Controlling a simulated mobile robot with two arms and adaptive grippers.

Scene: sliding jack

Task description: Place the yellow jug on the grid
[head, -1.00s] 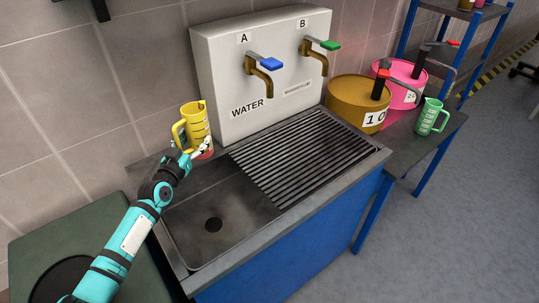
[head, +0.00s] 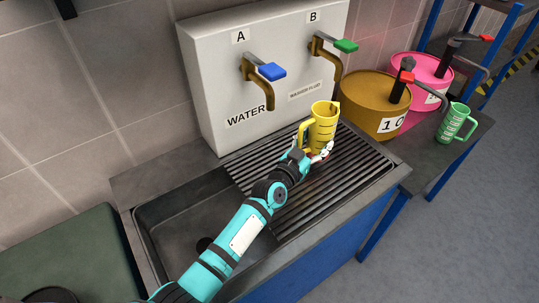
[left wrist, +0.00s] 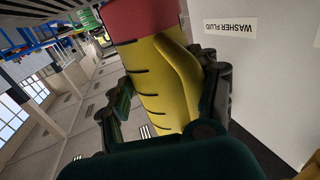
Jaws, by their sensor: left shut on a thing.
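The yellow jug (head: 323,124) is upright over the back part of the slatted metal grid (head: 345,178) in the head view. My left gripper (head: 318,153) is at the jug's lower part, shut on it. I cannot tell whether the jug's base touches the grid. My right gripper is not in view.
The white dispenser with blue tap A (head: 271,71) and green tap B (head: 345,46) stands behind the grid. The sink basin (head: 165,225) is left of the grid. An orange drum (head: 365,100), a pink drum (head: 420,70) and a green jug (head: 455,123) stand to the right.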

